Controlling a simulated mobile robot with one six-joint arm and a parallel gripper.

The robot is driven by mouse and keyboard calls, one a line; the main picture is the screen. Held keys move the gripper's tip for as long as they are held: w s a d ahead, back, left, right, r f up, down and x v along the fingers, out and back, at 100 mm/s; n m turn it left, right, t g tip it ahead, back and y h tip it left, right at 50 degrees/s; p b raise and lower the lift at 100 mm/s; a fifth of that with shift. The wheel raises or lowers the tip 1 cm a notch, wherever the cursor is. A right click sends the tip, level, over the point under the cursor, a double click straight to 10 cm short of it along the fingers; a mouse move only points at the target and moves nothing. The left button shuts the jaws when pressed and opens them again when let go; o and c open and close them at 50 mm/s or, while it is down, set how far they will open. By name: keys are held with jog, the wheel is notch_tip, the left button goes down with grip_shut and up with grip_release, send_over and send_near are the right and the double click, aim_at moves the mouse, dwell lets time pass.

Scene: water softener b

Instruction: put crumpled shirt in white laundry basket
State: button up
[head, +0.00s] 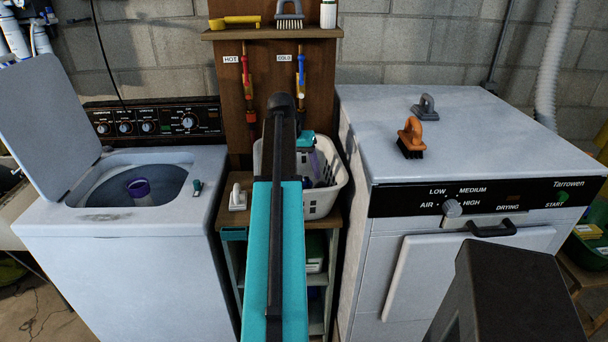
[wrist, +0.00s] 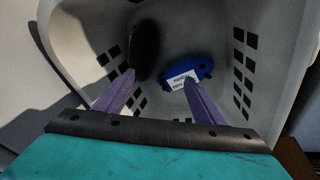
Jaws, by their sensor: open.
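The white laundry basket (head: 322,206) stands on a small wooden stand between the two machines, partly hidden behind my arm. In the wrist view its slotted walls (wrist: 276,62) surround the scene. My gripper (wrist: 160,82) is open, its two purple fingers apart and pointing down into the basket, with nothing between them that I can see. Inside lie a blue object with a white label (wrist: 205,70), close to the right fingertip, and a dark rounded object (wrist: 144,50). I cannot tell whether they touch the fingers. I cannot make out a crumpled shirt in either view.
A dryer (head: 390,150) stands right, with an orange brush (head: 411,136) and a grey brush (head: 426,107) on top. A shelf (head: 270,33) is behind the basket.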

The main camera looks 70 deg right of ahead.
jog(key=b+v, duration=0.1)
jog(key=v, duration=0.8)
jog(key=shift+r, duration=0.2)
dwell(0.3)
jog(key=shift+s, duration=0.1)
jog(key=shift+a, duration=0.1)
